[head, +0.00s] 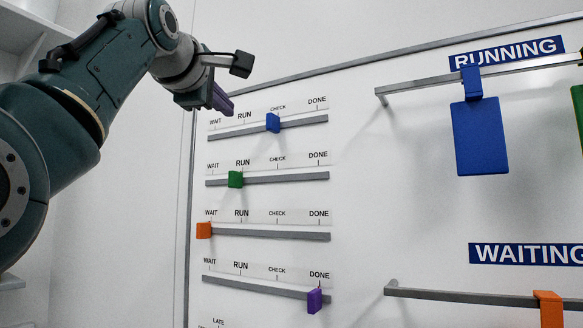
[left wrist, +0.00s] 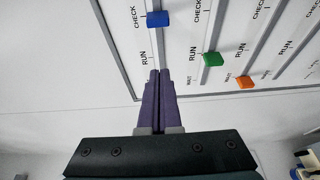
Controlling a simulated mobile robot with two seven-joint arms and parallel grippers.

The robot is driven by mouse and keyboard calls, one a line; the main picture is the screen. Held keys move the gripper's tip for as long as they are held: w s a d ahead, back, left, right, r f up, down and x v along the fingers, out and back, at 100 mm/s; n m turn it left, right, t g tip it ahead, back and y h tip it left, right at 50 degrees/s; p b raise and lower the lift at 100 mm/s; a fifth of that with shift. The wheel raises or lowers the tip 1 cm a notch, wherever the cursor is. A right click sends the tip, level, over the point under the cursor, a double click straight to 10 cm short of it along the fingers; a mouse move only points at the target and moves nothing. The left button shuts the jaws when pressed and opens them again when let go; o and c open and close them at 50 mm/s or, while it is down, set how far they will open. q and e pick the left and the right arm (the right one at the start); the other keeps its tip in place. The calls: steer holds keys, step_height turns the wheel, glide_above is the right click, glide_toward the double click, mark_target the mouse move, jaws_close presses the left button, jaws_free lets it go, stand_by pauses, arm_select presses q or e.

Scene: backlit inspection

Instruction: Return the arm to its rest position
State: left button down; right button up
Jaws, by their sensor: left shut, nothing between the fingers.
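My left arm comes in from the left in the head view. Its left gripper (head: 224,103) has purple fingers and hangs near the upper left edge of the whiteboard (head: 360,200), above the WAIT end of the top slider rail (head: 300,125). In the left wrist view the two fingers of the left gripper (left wrist: 160,76) lie together, empty, with the board's border and the top rail's end beyond their tips. The blue slider (head: 273,123) is apart from the fingers, by CHECK. My right gripper is out of view.
Lower rails carry a green slider (head: 235,179) near RUN, an orange slider (head: 204,230) at WAIT and a purple slider (head: 314,301) at DONE. To the right, a blue card (head: 480,138) hangs from the RUNNING bar (head: 420,86), and an orange hanger (head: 549,308) is on the WAITING bar (head: 450,295).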

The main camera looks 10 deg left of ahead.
arm_select(q)
steer(key=s+a+f+m+g+p, duration=0.15)
steer(key=s+f+m+g, duration=0.35)
steer(key=f, duration=1.1)
steer(key=s+f+m+g+p, duration=0.2)
steer(key=s+f+m, duration=0.4)
steer(key=f, duration=1)
steer(key=s+f+m+g+p, duration=0.1)
steer(key=s+f+m+g, duration=0.1)
steer(key=s, duration=0.8)
steer(key=s+d+f+m+g+p, duration=0.1)
steer(key=s+f+m+g, duration=0.2)
steer(key=s, duration=0.7)
steer(key=s+d+f+m+g+p, duration=0.1)
steer(key=s+f+m+g, duration=0.1)
steer(key=s+f, duration=0.4)
steer(key=s+m, duration=0.1)
steer(key=s, duration=0.3)
steer(key=shift+f+m, duration=0.25)
steer(key=shift+m, duration=0.15)
steer(key=shift+s+d, duration=0.1)
